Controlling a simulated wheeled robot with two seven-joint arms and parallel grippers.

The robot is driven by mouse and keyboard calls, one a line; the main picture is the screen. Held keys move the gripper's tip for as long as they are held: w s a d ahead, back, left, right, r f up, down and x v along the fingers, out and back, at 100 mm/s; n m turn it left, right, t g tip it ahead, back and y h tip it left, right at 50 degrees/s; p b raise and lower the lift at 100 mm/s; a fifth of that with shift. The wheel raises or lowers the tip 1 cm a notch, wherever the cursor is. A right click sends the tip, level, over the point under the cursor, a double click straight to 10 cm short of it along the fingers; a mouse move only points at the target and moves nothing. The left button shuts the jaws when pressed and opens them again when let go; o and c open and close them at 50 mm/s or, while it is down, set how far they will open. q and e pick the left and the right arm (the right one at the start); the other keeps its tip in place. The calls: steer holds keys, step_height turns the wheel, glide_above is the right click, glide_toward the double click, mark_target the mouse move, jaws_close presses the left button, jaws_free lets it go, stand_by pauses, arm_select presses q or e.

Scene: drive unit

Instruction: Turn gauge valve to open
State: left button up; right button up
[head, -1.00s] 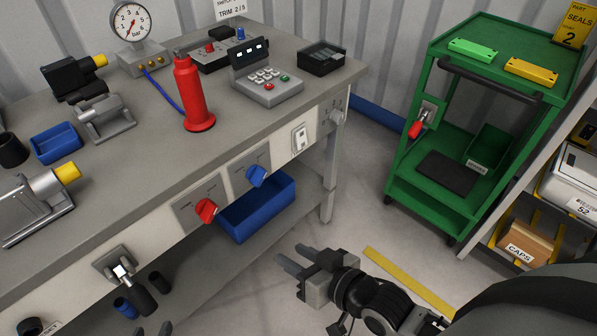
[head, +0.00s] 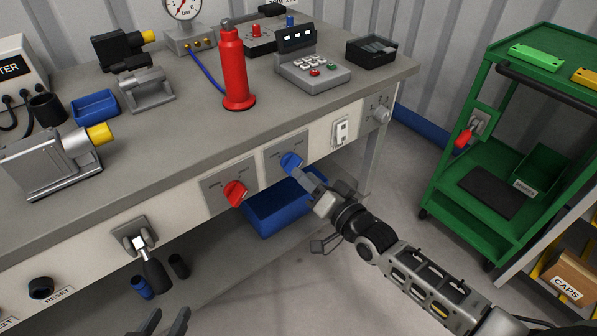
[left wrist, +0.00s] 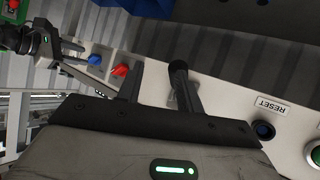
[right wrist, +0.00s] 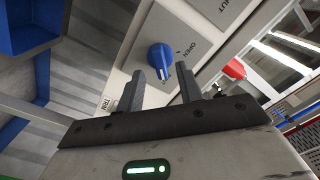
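A blue knob (head: 291,161) sits on a grey plate on the bench's front panel. It also shows in the right wrist view (right wrist: 161,57), with the word OPEN beside it. A red knob (head: 236,193) sits on the plate to its left. I cannot tell from the labels which knob is the gauge valve. My right gripper (head: 308,178) is open in front of the blue knob, its fingers (right wrist: 163,85) either side of the knob in view; contact is unclear. My left gripper (head: 165,322) is open and empty, low in front of the bench.
A black-handled lever (head: 152,266) sticks out from the panel near my left gripper. A blue bin (head: 270,212) is under the bench. A gauge (head: 183,8), a red bottle (head: 237,72) and a keypad box (head: 312,70) stand on top. A green cart (head: 480,225) stands at right.

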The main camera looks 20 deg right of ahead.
mark_target(292, 164)
steer(key=x, duration=0.3)
steer(key=shift+w+a, duration=0.15)
steer(key=shift+w, duration=0.15)
jaws_close()
